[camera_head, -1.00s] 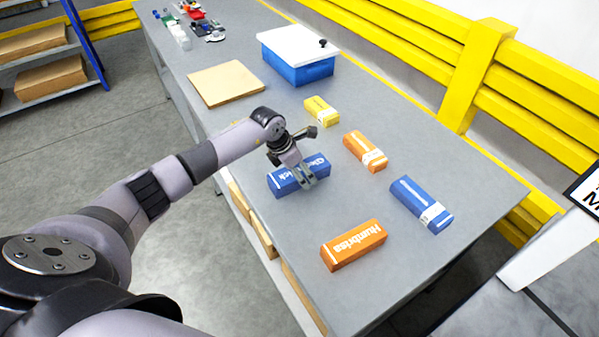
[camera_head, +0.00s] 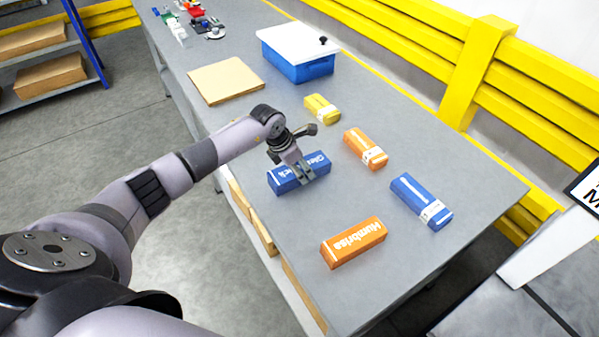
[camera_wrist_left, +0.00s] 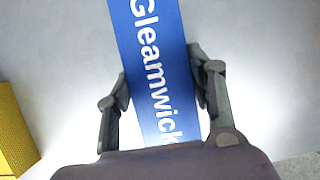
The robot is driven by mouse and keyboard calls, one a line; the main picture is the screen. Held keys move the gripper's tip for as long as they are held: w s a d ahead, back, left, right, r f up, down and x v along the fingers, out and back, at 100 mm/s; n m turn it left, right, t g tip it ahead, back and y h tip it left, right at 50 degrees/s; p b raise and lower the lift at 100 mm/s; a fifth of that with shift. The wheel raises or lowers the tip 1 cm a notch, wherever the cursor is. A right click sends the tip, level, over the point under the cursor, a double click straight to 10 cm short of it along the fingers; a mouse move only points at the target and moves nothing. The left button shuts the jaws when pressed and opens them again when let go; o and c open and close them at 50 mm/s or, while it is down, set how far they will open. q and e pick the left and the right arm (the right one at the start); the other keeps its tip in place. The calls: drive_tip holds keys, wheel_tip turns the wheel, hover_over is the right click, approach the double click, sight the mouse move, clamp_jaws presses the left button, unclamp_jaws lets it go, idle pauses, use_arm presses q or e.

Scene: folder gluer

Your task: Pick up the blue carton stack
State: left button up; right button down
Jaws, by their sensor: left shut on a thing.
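The blue carton stack (camera_head: 287,181) with white lettering lies near the left edge of the grey table. My left gripper (camera_head: 306,177) comes down over it from above and is shut on it. In the left wrist view the blue stack (camera_wrist_left: 155,60) reads "Gleamwick" and runs between the two fingers of the gripper (camera_wrist_left: 163,85), one along each side. Whether the stack touches the table or is slightly raised, I cannot tell. A second blue stack (camera_head: 421,202) with a white band lies at the right. My right gripper is not in view.
On the grey table (camera_head: 290,240) lie an orange stack (camera_head: 353,243) in front, another orange stack (camera_head: 365,149) and a yellow stack (camera_head: 321,109). Farther back are a brown board (camera_head: 226,82) and a blue bin (camera_head: 300,66) with a white lid. Yellow rails (camera_head: 470,75) line the right side.

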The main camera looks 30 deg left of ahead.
use_arm(q)
drive_tip(key=shift+c, duration=0.7)
drive_tip(key=shift+w+r, duration=0.1)
drive_tip(key=shift+r, duration=0.1)
